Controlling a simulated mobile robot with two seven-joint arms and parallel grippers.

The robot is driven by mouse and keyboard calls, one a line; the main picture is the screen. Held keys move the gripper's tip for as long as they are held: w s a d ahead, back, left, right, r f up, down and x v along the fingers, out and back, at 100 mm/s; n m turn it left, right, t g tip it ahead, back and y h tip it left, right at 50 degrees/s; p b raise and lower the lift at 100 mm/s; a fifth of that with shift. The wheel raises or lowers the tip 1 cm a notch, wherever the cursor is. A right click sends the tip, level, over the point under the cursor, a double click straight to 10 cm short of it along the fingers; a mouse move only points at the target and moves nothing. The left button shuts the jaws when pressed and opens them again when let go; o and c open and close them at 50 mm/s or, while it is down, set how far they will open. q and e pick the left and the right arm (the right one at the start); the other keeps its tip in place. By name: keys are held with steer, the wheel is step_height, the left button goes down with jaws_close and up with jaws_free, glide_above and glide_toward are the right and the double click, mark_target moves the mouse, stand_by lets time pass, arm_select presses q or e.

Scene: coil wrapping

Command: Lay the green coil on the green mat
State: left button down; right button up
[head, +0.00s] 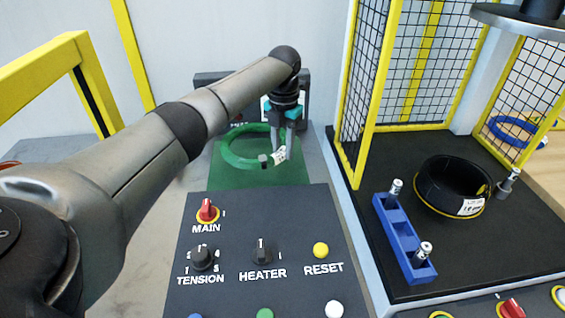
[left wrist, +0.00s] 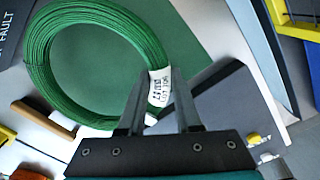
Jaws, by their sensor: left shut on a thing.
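The green coil (head: 236,152) is a ring of green wire with a white tag (head: 279,154). In the head view it shows over the green mat (head: 222,182); I cannot tell whether it touches the mat or hangs just above it. My left gripper (head: 284,150) is shut on the coil's right side, near the tag. In the left wrist view the coil (left wrist: 38,62) reaches up and left from the fingers (left wrist: 157,115), with the green mat (left wrist: 190,50) behind it. My right gripper is not in view.
A dark control panel (head: 228,254) with knobs and buttons stands in front of the mat. To the right, a yellow-framed mesh guard (head: 357,120) encloses a dark table with a black coil (head: 430,190) and a blue holder (head: 393,232). A blue coil (head: 507,137) lies farther right.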

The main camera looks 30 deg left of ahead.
mark_target(283, 159)
arm_select(q)
step_height(283, 159, down, 4)
steer(key=shift+f+b, duration=0.1)
steer(key=shift+b, duration=0.3)
steer(key=shift+f, duration=0.1)
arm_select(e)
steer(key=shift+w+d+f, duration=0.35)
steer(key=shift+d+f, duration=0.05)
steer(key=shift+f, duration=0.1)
arm_select(q)
steer(key=c, duration=0.6)
jaws_free()
step_height(283, 159, up, 12)
steer(key=p, duration=0.2)
steer(key=shift+d+f+p, duration=0.1)
steer(key=shift+f+p, duration=0.15)
steer(key=shift+p, duration=0.05)
steer(key=shift+r, duration=0.3)
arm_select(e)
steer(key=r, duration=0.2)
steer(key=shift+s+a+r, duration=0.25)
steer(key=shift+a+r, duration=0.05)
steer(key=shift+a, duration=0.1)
